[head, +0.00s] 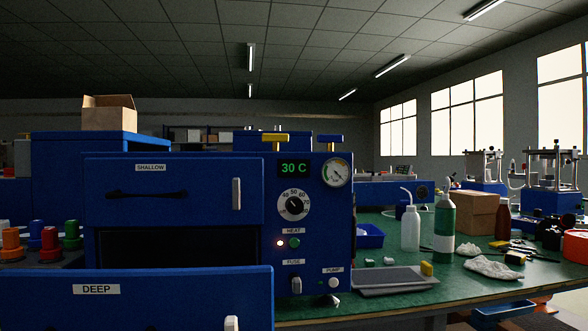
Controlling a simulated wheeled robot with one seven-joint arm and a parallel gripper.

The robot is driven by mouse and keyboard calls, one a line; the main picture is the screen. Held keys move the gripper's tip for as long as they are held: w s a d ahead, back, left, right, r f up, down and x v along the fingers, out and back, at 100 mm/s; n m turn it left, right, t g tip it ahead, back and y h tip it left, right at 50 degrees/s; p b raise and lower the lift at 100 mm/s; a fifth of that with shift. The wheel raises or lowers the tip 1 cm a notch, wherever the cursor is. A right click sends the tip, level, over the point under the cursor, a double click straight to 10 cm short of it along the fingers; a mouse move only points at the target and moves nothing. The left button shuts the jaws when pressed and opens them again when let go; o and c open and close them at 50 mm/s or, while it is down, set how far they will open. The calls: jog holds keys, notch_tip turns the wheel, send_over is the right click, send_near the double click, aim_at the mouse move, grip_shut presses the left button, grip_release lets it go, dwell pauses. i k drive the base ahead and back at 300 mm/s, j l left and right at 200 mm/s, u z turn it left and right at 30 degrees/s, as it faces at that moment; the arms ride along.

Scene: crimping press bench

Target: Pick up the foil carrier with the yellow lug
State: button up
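A flat grey plate-like carrier (385,278) lies on the green bench top, just right of the blue press. A small yellow lug (427,268) stands up at its right end. I take this to be the foil carrier; it looks like a thin slab with a slightly offset lower layer. Nothing visible lies on top of it. My gripper is not in view, so its position relative to the carrier cannot be told.
The blue press (180,197), with a drawer marked DEEP (150,303) pulled forward, stands left of the carrier. Behind the carrier are small pale blocks (388,261), a blue tray (369,236), a white bottle (411,229) and a green bottle (444,230). Crumpled cloth (493,268) lies to the right.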

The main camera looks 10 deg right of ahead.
aim_at(410, 274)
jog(key=i+l+z, duration=0.15)
jog(key=z, duration=0.25)
jog(key=i+l+z, duration=0.15)
jog(key=z, duration=0.3)
jog(key=i+z, duration=0.2)
jog(key=z, duration=0.2)
